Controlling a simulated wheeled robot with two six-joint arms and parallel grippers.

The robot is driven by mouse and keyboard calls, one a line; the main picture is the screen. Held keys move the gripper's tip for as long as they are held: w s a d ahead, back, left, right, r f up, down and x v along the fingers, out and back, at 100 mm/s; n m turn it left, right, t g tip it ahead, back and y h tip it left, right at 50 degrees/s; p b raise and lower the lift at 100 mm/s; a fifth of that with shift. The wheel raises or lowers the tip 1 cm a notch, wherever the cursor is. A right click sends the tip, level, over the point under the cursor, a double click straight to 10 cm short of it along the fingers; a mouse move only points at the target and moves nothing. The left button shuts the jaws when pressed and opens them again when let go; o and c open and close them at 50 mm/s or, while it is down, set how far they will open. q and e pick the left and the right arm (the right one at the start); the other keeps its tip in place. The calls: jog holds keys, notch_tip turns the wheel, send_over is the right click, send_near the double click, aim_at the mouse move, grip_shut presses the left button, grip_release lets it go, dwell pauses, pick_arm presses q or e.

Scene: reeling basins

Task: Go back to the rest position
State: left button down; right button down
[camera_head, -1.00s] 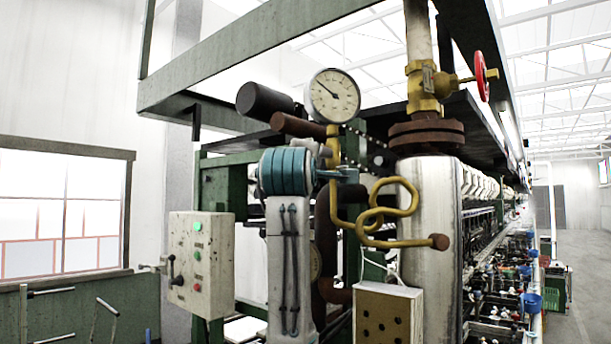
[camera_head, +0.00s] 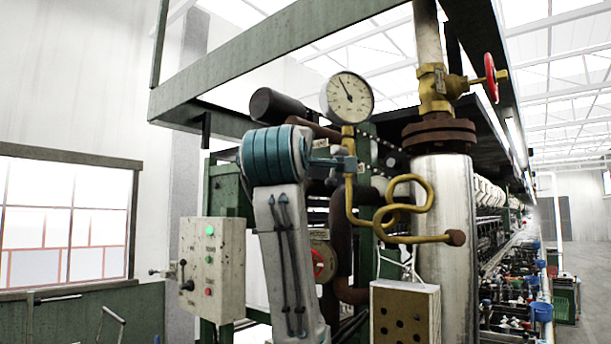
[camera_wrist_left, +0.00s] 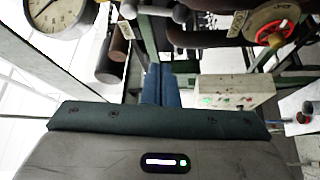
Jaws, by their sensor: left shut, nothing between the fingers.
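My left arm rises from the bottom of the head view, its pale link tilted to the left. My left gripper (camera_head: 347,162) points right at its top, in front of the machine's pipes and below the pressure gauge (camera_head: 347,97). In the left wrist view the blue fingers of the gripper (camera_wrist_left: 160,85) are together with nothing held. That view also shows the gauge (camera_wrist_left: 55,12) at the top left. My right gripper is in neither view.
A control box (camera_head: 212,270) stands left of my arm. A red handwheel (camera_head: 323,265) shows partly behind the arm. A metal cylinder (camera_head: 445,240) with a brass valve (camera_head: 433,90) and a perforated box (camera_head: 405,312) stand to the right. An aisle (camera_head: 585,270) is at the far right.

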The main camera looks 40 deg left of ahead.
pick_arm(q)
jog(key=shift+s, duration=0.2)
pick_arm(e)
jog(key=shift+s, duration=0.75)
pick_arm(q)
jog(key=shift+s, duration=0.1)
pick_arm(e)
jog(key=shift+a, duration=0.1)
